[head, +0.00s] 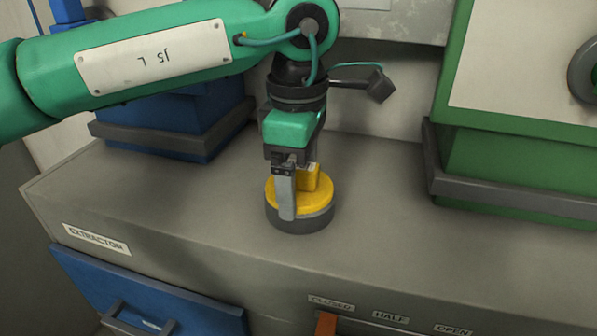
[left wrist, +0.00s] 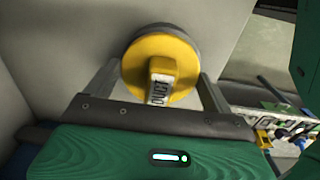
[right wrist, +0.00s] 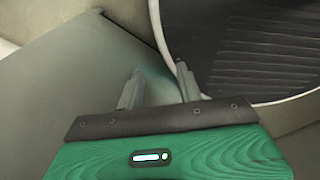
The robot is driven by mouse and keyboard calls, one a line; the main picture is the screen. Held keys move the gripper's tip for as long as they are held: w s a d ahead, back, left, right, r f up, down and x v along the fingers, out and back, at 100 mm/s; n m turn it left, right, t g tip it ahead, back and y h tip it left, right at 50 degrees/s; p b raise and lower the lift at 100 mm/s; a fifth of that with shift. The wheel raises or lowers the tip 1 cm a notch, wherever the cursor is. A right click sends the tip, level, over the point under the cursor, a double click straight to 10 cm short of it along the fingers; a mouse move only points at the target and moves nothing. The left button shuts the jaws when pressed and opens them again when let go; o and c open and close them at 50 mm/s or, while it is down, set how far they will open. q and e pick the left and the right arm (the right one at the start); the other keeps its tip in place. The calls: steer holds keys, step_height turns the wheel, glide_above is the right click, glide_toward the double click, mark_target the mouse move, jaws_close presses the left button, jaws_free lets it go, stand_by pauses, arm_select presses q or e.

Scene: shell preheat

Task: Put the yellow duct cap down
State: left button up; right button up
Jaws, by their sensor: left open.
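The yellow duct cap (head: 309,192) is a round disc with a raised block handle. It sits flat and upright on a dark grey round base (head: 300,222) on top of the grey cabinet. In the left wrist view the cap (left wrist: 141,66) shows "DUCT" on its handle. My left gripper (head: 296,205) points down over the cap. In the left wrist view its fingers (left wrist: 158,75) stand open on either side of the handle, with gaps between. My right gripper (right wrist: 160,72) has its fingers apart and empty, and shows only in the right wrist view.
The grey cabinet top (head: 180,200) is clear around the cap. A blue box (head: 185,125) stands at the back left and a green box (head: 520,165) at the right. A blue "EXTRACTOR" drawer (head: 150,290) is at the front. A dark ribbed round surface (right wrist: 250,45) lies beyond my right gripper.

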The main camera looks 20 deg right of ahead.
arm_select(q)
steer(key=shift+s+f+p, duration=0.25)
steer(key=shift+f+p, duration=0.2)
steer(key=shift+f, duration=0.05)
steer(key=shift+w+r+p, duration=0.1)
steer(key=shift+r+p, duration=0.35)
steer(key=shift+p, duration=0.05)
steer(key=shift+w+d+r+b, duration=0.1)
steer(key=shift+w+r+b, duration=0.05)
steer(key=shift+r+b, duration=0.55)
step_height(320, 180, up, 9)
steer(key=shift+r+b, duration=0.2)
steer(key=shift+b, duration=0.55)
steer(key=shift+r, duration=0.75)
